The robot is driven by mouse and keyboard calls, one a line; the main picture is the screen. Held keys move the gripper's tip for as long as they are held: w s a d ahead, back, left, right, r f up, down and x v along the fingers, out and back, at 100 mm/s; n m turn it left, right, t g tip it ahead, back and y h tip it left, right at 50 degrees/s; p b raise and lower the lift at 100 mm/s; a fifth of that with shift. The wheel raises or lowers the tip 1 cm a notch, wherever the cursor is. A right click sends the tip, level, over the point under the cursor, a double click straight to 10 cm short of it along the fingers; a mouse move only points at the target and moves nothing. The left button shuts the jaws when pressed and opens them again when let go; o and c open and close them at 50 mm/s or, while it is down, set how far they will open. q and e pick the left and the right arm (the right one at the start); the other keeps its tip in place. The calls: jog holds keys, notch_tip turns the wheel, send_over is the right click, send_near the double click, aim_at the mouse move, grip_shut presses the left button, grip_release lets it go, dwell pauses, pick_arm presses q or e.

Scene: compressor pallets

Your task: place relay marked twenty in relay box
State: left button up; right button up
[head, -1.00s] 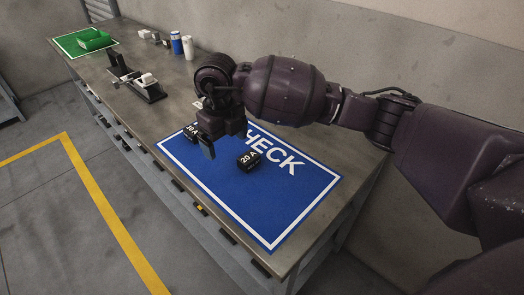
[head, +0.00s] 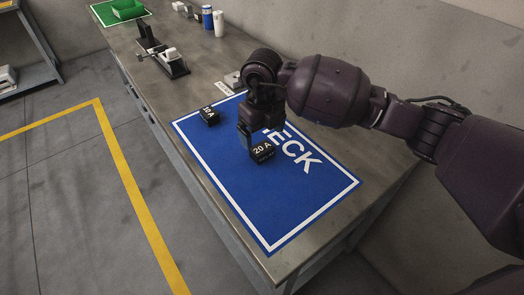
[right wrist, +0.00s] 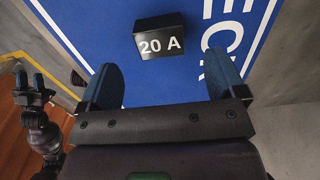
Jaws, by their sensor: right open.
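The relay marked 20 A (head: 262,152), a small black block with white lettering, lies on the blue CHECK mat (head: 240,195). It also shows in the right wrist view (right wrist: 160,38). My right gripper (head: 247,139) is right beside this relay in the head view. In the right wrist view my right gripper (right wrist: 162,85) is open and empty, with the relay beyond its fingertips, roughly between their lines. My left gripper (right wrist: 30,84) shows small at the left of the right wrist view, its opening unclear.
A second black relay (head: 209,116) lies near the mat's far left corner. A black fixture with a light part (head: 172,62) and blue and white cylinders (head: 207,17) stand farther along the bench. The front of the mat is clear.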

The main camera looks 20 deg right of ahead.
aim_at(262, 147)
jog(key=shift+f, duration=0.9)
notch_tip(262, 147, down, 4)
jog(key=shift+f+b, duration=0.15)
jog(key=shift+b, duration=0.55)
jog(key=c, duration=1.1)
jog(key=shift+r+p, duration=1.9)
jog(key=shift+r, duration=8.2)
